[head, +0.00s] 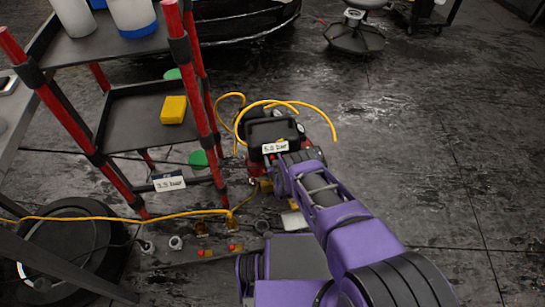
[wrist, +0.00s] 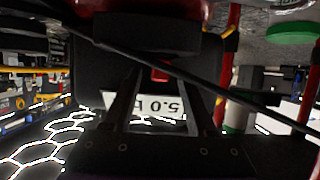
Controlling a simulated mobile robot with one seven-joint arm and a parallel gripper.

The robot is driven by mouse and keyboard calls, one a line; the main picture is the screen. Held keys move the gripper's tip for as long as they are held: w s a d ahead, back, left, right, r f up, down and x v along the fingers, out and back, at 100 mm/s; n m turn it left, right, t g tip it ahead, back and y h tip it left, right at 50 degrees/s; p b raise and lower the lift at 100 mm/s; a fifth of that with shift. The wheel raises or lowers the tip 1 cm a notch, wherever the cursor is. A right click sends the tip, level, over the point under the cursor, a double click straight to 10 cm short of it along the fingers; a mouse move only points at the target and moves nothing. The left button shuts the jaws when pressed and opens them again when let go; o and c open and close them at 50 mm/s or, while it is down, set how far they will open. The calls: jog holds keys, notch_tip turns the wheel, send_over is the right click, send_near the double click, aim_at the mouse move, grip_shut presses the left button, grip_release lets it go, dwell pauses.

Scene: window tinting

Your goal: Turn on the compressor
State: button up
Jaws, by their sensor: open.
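The compressor (head: 268,131) stands on the floor right of the shelf rack. It has a dark body with red parts, and a white pressure label (head: 275,147) faces me. In the wrist view the compressor's dark body (wrist: 85,75) fills the middle, and its label (wrist: 170,104) appears upside down, reading "5.0 b". A small red switch (wrist: 159,72) shows between my fingertips. My gripper (wrist: 163,78) is open, with a finger on each side of the switch; contact cannot be told. In the head view my purple arm hides the gripper and the compressor's lower front.
A red-post shelf rack (head: 176,90) with a yellow box (head: 173,109) and a "3.5 bar" sign (head: 170,183) stands left. A yellow hose (head: 325,118) loops over the compressor. A tire (head: 70,245) lies lower left, near small fittings.

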jog(key=shift+c, duration=0.3)
grip_shut()
dwell(1.1)
